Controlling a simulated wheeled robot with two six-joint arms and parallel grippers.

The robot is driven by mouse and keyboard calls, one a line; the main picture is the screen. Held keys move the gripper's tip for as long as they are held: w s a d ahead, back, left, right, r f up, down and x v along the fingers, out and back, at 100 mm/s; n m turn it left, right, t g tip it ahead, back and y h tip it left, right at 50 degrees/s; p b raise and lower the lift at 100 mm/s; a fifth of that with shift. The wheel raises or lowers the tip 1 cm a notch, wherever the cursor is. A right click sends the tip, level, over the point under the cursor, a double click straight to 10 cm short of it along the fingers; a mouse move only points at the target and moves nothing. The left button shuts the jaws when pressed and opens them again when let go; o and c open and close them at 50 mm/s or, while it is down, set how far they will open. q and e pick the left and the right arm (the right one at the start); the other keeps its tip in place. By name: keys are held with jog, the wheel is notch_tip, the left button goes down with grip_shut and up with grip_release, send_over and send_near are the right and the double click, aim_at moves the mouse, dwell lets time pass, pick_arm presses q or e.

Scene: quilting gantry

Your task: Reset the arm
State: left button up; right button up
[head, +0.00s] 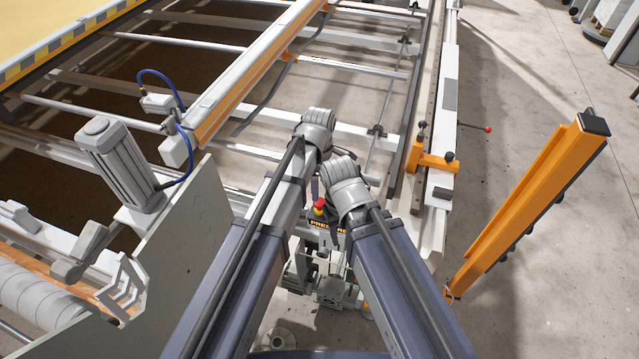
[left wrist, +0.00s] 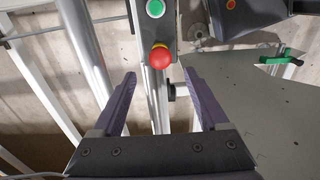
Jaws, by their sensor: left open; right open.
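A red mushroom button on a yellow collar (head: 320,204) stands below my wrists in the head view. A yellow-lettered dark label (head: 327,224) beside it is partly hidden by my right arm. The left wrist view shows the red button (left wrist: 159,57) on a grey post, with a green button (left wrist: 155,9) in a pale ring above it. My left gripper (left wrist: 160,76) is open and empty; the red button appears between its fingertips, but I cannot tell the gap in depth. In the head view its fingers are mostly hidden behind the wrists. My right gripper (head: 338,238) is open, mostly hidden under its wrist.
The gantry frame (head: 245,80) with its rails fills the left and back. A grey side plate (head: 190,255) and a motor (head: 120,160) stand left of my arms. An orange post (head: 530,205) stands at the right on open floor. A green handle (left wrist: 280,60) shows in the left wrist view.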

pick_arm(q)
jog(key=shift+r+p, duration=0.45)
jog(key=shift+r, duration=0.5)
jog(key=shift+a, duration=0.1)
jog(key=s+a+m, duration=0.5)
jog(key=a+m, duration=0.2)
jog(key=a, duration=0.1)
jog(key=s+a+m, duration=0.6)
jog(key=a+m, duration=0.1)
jog(key=a, duration=0.2)
jog(key=s+d+m+y, duration=0.1)
jog(key=s+d+m, duration=0.3)
jog(key=d, duration=0.7)
jog(key=shift+s+d, duration=0.2)
jog(key=shift+s, duration=0.35)
jog(key=shift+c, duration=0.4)
